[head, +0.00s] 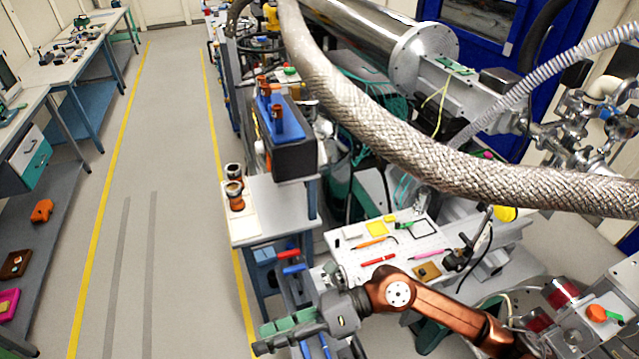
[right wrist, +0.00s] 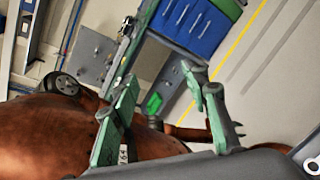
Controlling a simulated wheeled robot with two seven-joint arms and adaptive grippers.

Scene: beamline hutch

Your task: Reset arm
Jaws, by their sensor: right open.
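My right arm comes in from the lower right in the head view, copper-coloured with a grey wrist. My right gripper (head: 262,338) points left, just left of the workbench's near end and over the floor edge. In the right wrist view its two green-padded fingers (right wrist: 160,78) stand apart with nothing between them. The gripper is open and empty.
A pegboard-topped bench (head: 400,250) with small tools lies behind my right arm. A thick braided hose (head: 400,150) hangs across above it. A small table (head: 270,205) holds copper-coloured cups. The aisle floor (head: 165,200) on the left is clear.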

